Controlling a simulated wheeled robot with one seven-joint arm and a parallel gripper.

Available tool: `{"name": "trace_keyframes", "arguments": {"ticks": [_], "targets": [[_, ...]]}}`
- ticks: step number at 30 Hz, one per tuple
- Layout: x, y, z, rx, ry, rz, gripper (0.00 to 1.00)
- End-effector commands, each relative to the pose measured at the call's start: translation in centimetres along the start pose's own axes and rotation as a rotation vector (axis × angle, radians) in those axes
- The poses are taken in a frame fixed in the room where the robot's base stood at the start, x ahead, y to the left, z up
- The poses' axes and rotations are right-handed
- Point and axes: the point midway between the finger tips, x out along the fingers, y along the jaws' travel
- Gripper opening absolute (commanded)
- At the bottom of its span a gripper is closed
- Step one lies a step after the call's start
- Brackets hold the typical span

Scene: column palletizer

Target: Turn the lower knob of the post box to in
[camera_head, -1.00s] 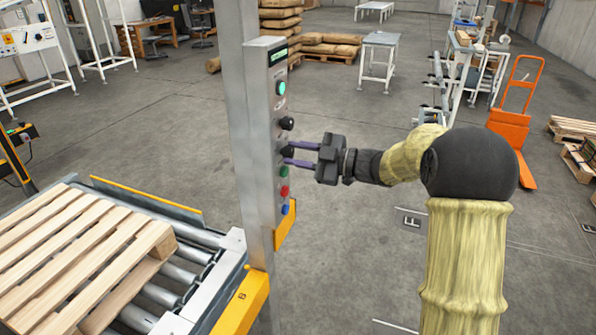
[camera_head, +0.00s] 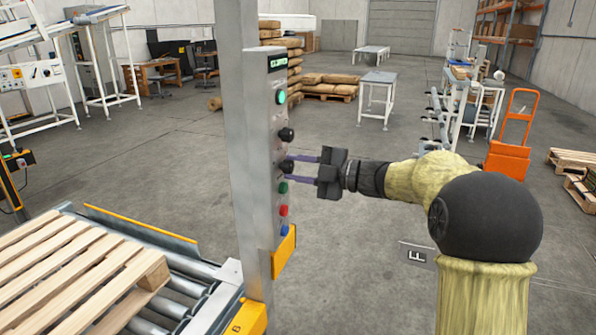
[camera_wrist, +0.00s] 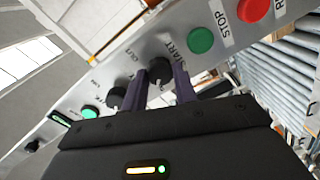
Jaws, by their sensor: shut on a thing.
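The post box (camera_head: 266,150) is a grey upright panel on a metal post in the head view. It carries a green light, an upper black knob (camera_head: 286,134), the lower black knob (camera_head: 287,167) and coloured buttons below. My gripper (camera_head: 290,169) reaches in from the right, its purple fingers shut on the lower knob. In the wrist view the lower knob (camera_wrist: 160,72) sits between the two fingers, near a label reading OUT and the green START button (camera_wrist: 200,40). The upper knob (camera_wrist: 116,98) stands to its left, clear of the fingers. The lower knob's pointer is largely hidden.
A roller conveyor (camera_head: 190,290) with a wooden pallet (camera_head: 75,270) lies left of the post. A yellow bracket (camera_head: 284,250) sits under the panel. An orange hand truck (camera_head: 510,150) stands at the right. The floor behind my arm is open.

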Motion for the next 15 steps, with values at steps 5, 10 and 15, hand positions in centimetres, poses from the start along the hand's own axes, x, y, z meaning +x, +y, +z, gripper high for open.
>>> {"name": "trace_keyframes", "arguments": {"ticks": [5, 10, 15], "targets": [[-0.04, -0.11, 0.05, 0.001, -0.001, -0.002, 0.06], [-0.02, -0.09, 0.05, 0.001, -0.001, -0.002, 0.5], [-0.01, -0.06, 0.03, 0.001, 0.0, -0.001, 0.5]]}}
